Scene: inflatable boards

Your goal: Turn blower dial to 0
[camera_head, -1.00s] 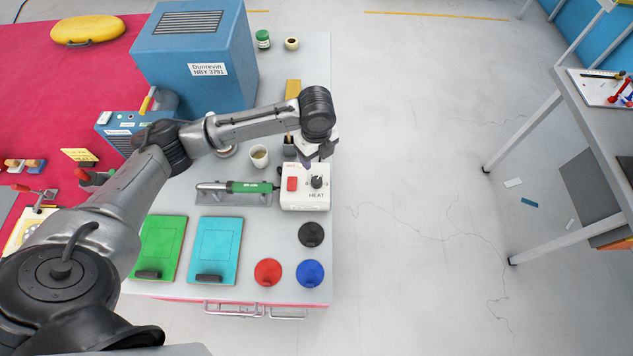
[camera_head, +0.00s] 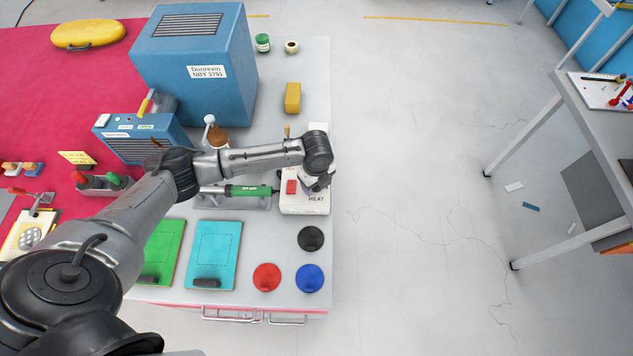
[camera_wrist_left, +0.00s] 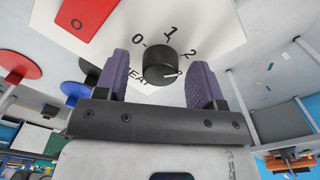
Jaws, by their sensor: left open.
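The white control box (camera_head: 303,204) marked HEAT, with a red switch (camera_head: 291,187), stands near the table's right edge. In the wrist view its black round dial (camera_wrist_left: 157,68) shows close up, with 0, 1 and 2 printed around it. The dial's white pointer mark is toward the right, past the 2. My left gripper (camera_wrist_left: 158,70) is open, with one purple finger on each side of the dial; I cannot tell whether either touches it. In the head view my left gripper (camera_head: 318,181) is over the box and hides the dial. My right gripper is out of view.
A green-handled tool (camera_head: 250,190) lies left of the box. Black (camera_head: 311,238), red (camera_head: 267,277) and blue (camera_head: 310,278) round caps are in front. A large blue machine (camera_head: 195,65) stands behind my arm. Open floor lies to the right.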

